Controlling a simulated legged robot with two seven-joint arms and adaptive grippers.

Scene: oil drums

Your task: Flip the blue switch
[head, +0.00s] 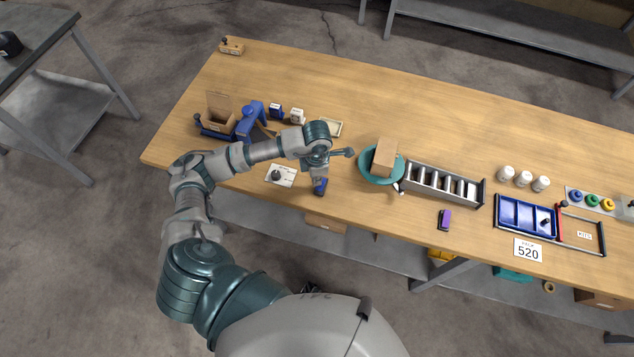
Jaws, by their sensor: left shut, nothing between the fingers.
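A small blue box with a pale face (276,111), which looks like a switch, stands at the left of the wooden table beside a similar white box (297,116). Another small dark-blue item (320,187) lies near the table's front edge; I cannot tell whether it is a switch. My left gripper (319,172) is over the front of the table, pointing down just behind this item. It is shut and empty; whether it touches the item is unclear. The blue box is farther back and to the left of the gripper. My right gripper is not in view.
A teal bowl (366,171) holding a brown box (385,155) and a grey rack (441,184) stand to the right. A cardboard box (219,110) is at far left. The table's back middle is clear.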

